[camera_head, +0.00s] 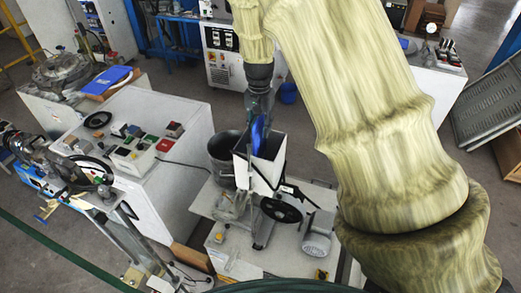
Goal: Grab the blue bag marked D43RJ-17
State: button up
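My arm comes down from the top, and my dark gripper (258,112) points down over a white open-topped hopper (270,172) on the machine in the middle. A small blue thing (258,133) shows right at the gripper's lower end, at the hopper's mouth. It may be the blue bag, but it is partly hidden and no marking can be read. I cannot make out the fingertips, or whether they are open or shut on it. Another blue, flat thing (110,80) lies on a bench at the upper left, with no readable label.
A grey round vessel (222,155) stands close left of the hopper, and a motor (318,236) is at its lower right. A white control cabinet (180,170) stands to the left. My arm hides much of the right side.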

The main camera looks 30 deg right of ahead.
jog(key=shift+f, duration=1.05)
grip_shut()
